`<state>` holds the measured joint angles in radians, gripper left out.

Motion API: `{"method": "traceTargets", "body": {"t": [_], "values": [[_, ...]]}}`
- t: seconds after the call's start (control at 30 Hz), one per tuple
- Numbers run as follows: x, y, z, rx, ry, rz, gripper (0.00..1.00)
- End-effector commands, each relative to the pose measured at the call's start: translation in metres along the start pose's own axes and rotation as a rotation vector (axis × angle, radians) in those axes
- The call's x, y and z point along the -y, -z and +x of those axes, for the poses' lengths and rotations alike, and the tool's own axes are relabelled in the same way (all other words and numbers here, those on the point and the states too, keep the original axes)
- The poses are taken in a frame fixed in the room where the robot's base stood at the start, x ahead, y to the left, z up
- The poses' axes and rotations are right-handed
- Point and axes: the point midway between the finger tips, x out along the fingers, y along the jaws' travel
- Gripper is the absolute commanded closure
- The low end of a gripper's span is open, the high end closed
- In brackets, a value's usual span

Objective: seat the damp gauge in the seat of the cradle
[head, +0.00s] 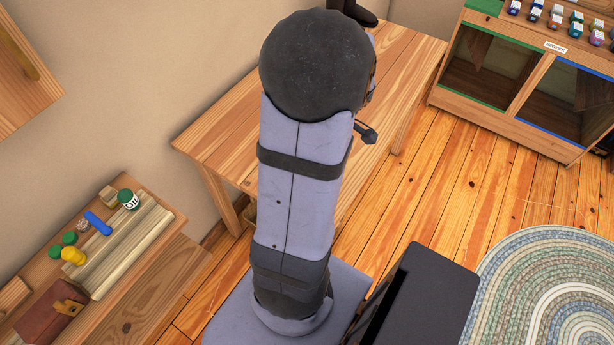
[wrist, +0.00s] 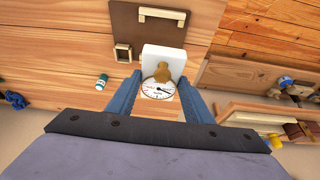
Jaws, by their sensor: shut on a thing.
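In the wrist view the damp gauge (wrist: 158,90) has a round white dial, with a white block and a brass-coloured knob at it. My gripper (wrist: 158,82) is shut on the gauge, with one blue finger on each side. Just beyond is a brown board (wrist: 195,28) with a pale bracket and a small square brass-edged frame (wrist: 122,53); it appears to be the cradle. The gauge overlaps the board's near edge in the picture, and I cannot tell whether they touch. In the head view my arm hides my gripper, the gauge and the cradle.
A wooden table (head: 215,140) stands behind my arm. A small white bottle (wrist: 102,82) lies left of my gripper. A low shelf (head: 165,215) with jars is at the left, a cabinet (head: 470,105) at the back right. A black box-like thing (head: 430,300) stands near the rug (head: 560,285).

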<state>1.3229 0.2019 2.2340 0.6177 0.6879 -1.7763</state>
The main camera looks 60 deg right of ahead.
Motion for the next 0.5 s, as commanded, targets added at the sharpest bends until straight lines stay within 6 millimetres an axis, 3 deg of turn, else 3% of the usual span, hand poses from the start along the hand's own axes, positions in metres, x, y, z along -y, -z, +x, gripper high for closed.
{"method": "traceTargets", "body": {"t": [0.33, 0.5], "values": [[-0.009, -0.003, 0.003, 0.000, 0.014, -0.024, 0.80], [-0.008, -0.011, 0.021, 0.001, 0.018, -0.021, 0.80]]}}
